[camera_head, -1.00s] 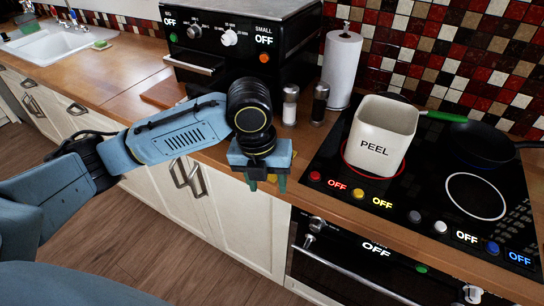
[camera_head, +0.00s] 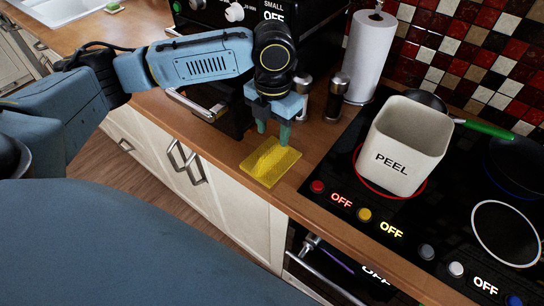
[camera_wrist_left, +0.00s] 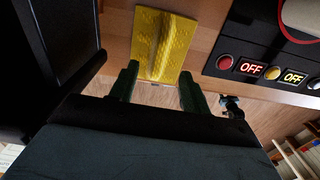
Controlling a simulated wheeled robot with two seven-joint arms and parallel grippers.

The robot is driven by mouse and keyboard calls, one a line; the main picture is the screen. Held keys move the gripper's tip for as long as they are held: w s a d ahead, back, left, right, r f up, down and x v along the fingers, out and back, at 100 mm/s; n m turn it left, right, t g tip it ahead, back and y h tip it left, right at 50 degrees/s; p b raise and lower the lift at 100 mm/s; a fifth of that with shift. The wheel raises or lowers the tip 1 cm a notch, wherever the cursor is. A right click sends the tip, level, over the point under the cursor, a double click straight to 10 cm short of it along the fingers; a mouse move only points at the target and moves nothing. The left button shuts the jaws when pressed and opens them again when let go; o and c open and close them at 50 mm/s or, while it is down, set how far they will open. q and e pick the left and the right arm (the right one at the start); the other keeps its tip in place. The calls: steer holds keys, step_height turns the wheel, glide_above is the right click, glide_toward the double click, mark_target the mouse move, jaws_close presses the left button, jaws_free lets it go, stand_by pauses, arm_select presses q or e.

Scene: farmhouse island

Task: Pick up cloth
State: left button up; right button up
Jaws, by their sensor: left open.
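A yellow cloth (camera_head: 270,162) lies on the wooden counter between the black oven and the stove top, near the counter's front edge. It also shows in the left wrist view (camera_wrist_left: 162,42), with a raised ridge along its middle. My left gripper (camera_head: 273,137) is above the cloth's far side, fingers pointing down, open and empty. In the left wrist view the two green fingers (camera_wrist_left: 158,85) stand apart, on either side of the cloth's near end. I cannot tell whether the fingertips touch it. My right gripper is not in view.
A black oven (camera_head: 215,110) stands just left of the gripper. Salt and pepper shakers (camera_head: 337,97) and a paper towel roll (camera_head: 371,55) are behind it. The stove top (camera_head: 345,185) is at the right, with a white PEEL bin (camera_head: 405,145) and pans.

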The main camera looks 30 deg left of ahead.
mark_target(271, 150)
arm_select(q)
steer(key=shift+f, duration=0.7)
steer(key=shift+w+f, duration=0.1)
steer(key=shift+f, duration=0.9)
steer(key=f, duration=0.3)
steer(key=shift+s+a+f, duration=0.1)
steer(key=shift+s+f, duration=0.1)
steer(key=shift+s, duration=0.15)
steer(key=shift+f, duration=0.2)
steer(key=shift+c, duration=0.5)
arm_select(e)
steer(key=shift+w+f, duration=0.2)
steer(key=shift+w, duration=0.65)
arm_select(q)
jaws_close()
